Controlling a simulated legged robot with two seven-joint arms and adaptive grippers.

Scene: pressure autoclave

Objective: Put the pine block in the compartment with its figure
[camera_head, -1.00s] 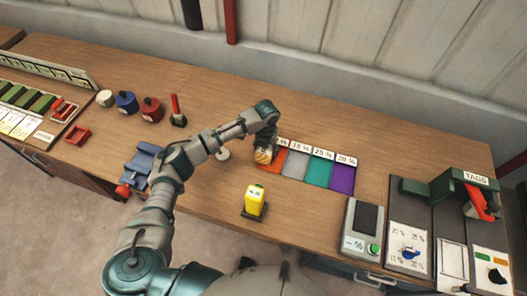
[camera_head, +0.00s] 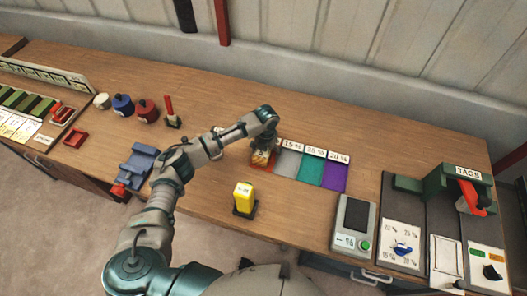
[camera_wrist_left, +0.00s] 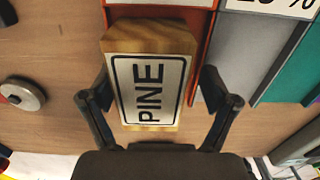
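The pine block (camera_wrist_left: 150,80) is a wooden block with a white PINE label. In the wrist view it lies between the two fingers of my left gripper (camera_wrist_left: 158,105), with a gap visible at the right finger. In the head view my left gripper (camera_head: 262,146) is over the orange compartment (camera_head: 270,166), the leftmost in the row, and the block shows below it. I cannot tell whether the block rests on the surface. The first label is hidden. My right gripper is not in view.
A yellow device (camera_head: 244,197) stands on a dark base in front of the compartments. A grey meter with a dark screen (camera_head: 354,217) and a green button is at right. The green TAGS dispenser (camera_head: 440,185) stands further right. A round metal disc (camera_wrist_left: 22,93) lies left of the block.

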